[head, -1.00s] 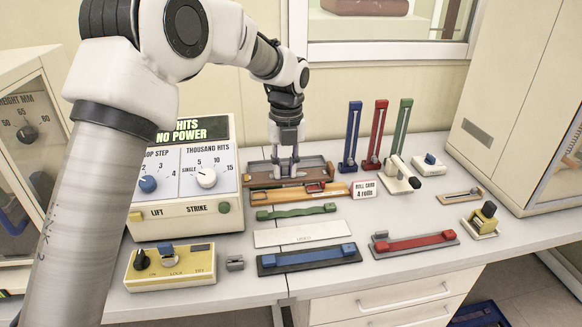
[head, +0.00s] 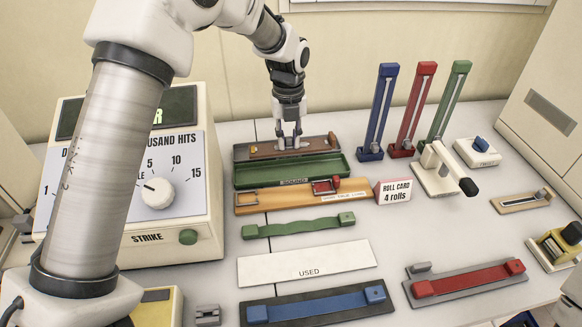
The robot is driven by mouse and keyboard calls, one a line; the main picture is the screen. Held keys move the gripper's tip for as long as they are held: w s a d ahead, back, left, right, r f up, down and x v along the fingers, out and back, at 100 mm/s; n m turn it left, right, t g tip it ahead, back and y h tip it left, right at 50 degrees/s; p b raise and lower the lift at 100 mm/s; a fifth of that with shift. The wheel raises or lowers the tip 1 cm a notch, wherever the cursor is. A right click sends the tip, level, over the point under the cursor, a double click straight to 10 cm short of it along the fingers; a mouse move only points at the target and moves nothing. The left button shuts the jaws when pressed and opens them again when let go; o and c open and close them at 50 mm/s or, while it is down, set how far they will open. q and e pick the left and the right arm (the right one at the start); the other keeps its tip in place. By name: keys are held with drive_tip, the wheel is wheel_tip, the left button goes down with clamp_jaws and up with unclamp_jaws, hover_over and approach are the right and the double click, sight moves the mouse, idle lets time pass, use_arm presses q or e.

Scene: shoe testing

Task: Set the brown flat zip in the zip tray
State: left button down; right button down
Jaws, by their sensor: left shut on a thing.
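My left gripper (head: 289,143) points down at the back of the bench, shut on the brown flat zip (head: 315,147). The brown piece is long and flat, with a small tan part near its left end, and lies level over a dark grey base; I cannot tell if it touches it. The fingers hide its middle. Directly in front is an open, empty-looking green tray (head: 292,170) with a small label on its front edge, too small to read; it may be the zip tray. My right gripper is not in view.
A tan board (head: 285,195) with a red slider lies in front, beside the roll card (head: 394,191). Blue, red and green upright zips (head: 378,112) stand to the right. A green wavy strip (head: 298,226) and a white USED plate (head: 307,262) lie nearer.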

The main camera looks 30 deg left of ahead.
sight(289, 140)
use_arm(q)
wheel_tip(289, 140, down, 8)
drive_tip(key=shift+s+p, duration=0.15)
drive_tip(key=shift+p, duration=0.5)
drive_tip(key=shift+d, duration=0.1)
drive_tip(key=c, duration=1)
unclamp_jaws()
drive_tip(key=shift+r, duration=0.1)
wheel_tip(289, 140, up, 12)
drive_tip(key=shift+b, duration=1)
